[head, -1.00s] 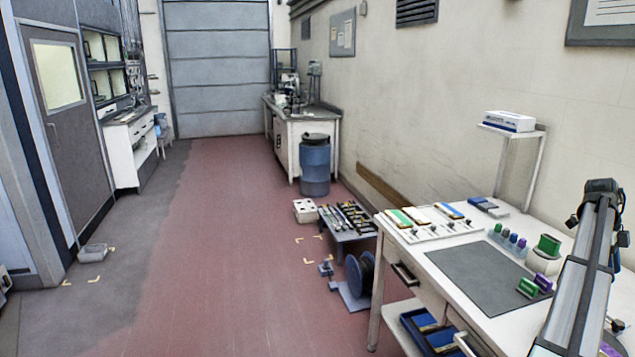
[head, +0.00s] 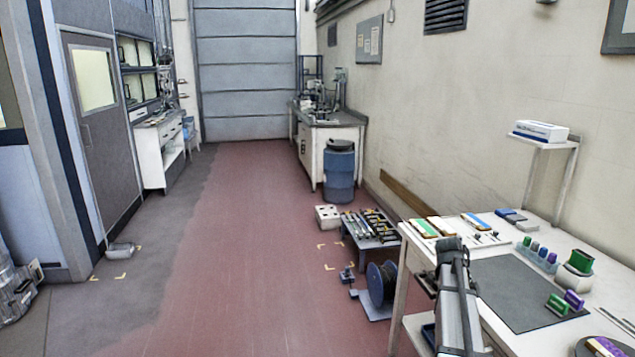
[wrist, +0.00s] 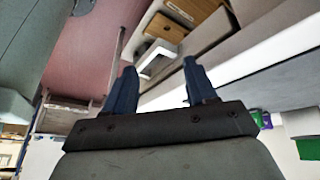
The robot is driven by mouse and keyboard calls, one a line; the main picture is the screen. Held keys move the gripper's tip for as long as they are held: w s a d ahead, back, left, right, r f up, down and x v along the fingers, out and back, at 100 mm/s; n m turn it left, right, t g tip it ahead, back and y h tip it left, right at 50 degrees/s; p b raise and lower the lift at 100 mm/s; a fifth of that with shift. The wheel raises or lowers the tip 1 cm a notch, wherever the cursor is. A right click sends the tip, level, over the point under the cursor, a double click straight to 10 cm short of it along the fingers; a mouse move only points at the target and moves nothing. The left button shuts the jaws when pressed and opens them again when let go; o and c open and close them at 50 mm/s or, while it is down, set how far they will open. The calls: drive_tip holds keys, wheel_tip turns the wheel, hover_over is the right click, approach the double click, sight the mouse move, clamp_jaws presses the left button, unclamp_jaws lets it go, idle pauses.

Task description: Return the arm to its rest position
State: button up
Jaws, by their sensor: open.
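My gripper (wrist: 158,85) shows in the wrist view with its two blue fingers apart and nothing between them. Past the fingers are an open drawer, the table's side and the red floor. In the head view my arm stands at the lower right, in front of the white table's (head: 610,285) near left corner. My fingers cannot be made out in the head view.
The table bears a dark mat (head: 520,290), green blocks (head: 557,304), purple blocks (head: 574,298) and a row of small coloured pieces. A cable spool (head: 382,283) and a low rack (head: 372,240) stand on the floor left of it. The red floor (head: 260,270) is wide and clear.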

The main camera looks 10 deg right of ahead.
drive_tip(key=s+a+f+n, duration=0.3)
drive_tip(key=a+f+n, duration=0.3)
drive_tip(key=f, duration=0.4)
drive_tip(key=s+a+f+n+y, duration=0.1)
drive_tip(key=s+a+f+n, duration=0.2)
drive_tip(key=a+f, duration=0.65)
drive_tip(key=s+a+f+n, duration=0.3)
drive_tip(key=a+f+n, duration=0.3)
drive_tip(key=f, duration=0.4)
drive_tip(key=s+a+f+n, duration=0.4)
drive_tip(key=s+a+f, duration=0.1)
drive_tip(key=s, duration=0.3)
drive_tip(key=s+a+f+n+g+y, duration=0.1)
drive_tip(key=s+a+f+n, duration=0.3)
drive_tip(key=s, duration=0.5)
drive_tip(key=s+a+f+n+g, duration=0.1)
drive_tip(key=s+a+f+n, duration=0.3)
drive_tip(key=s+a, duration=0.4)
drive_tip(key=shift+s+a+f+y, duration=0.35)
drive_tip(key=shift+s+f, duration=0.2)
drive_tip(key=shift+f, duration=0.3)
